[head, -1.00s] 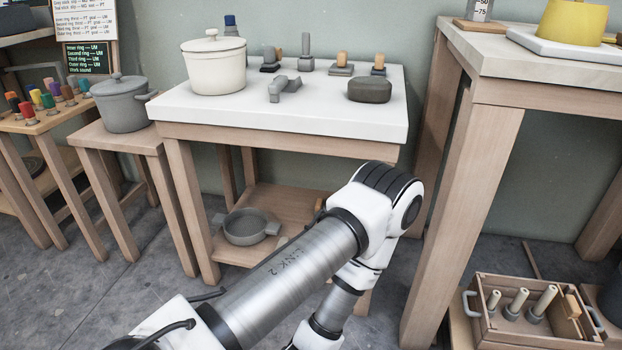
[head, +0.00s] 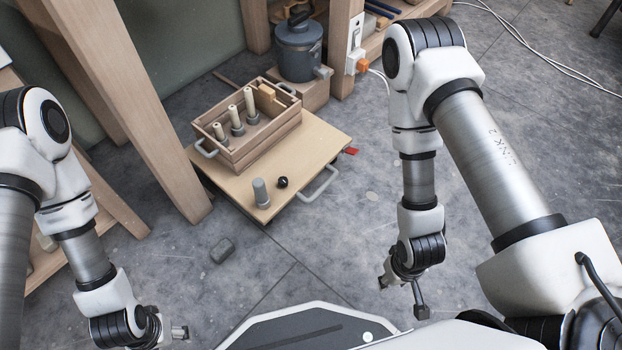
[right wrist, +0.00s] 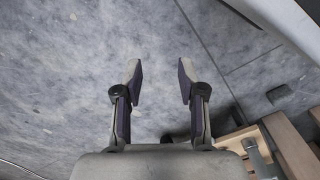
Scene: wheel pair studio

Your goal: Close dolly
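The dolly (head: 240,196) is a low, flat wooden board on the floor, partly out from under a wooden table. A grey bar handle (head: 319,184) is on its front edge. A wooden crate (head: 262,142) holding several pegs stands on it, with a grey peg (head: 261,193) and a black knob (head: 282,182) in front. My right gripper (head: 402,296) hangs right of and nearer than the handle, apart from it; in the right wrist view (right wrist: 159,82) it is open and empty. My left gripper (head: 180,332) is low at the left, apart from the dolly; its opening is unclear.
A grey lidded pot (head: 299,50) stands on a wooden block behind the dolly. A table leg (head: 165,130) rises at its left. A small grey block (head: 222,251) lies on the floor. A red tab (head: 351,151) sits at the board's right corner. Floor between handle and right gripper is clear.

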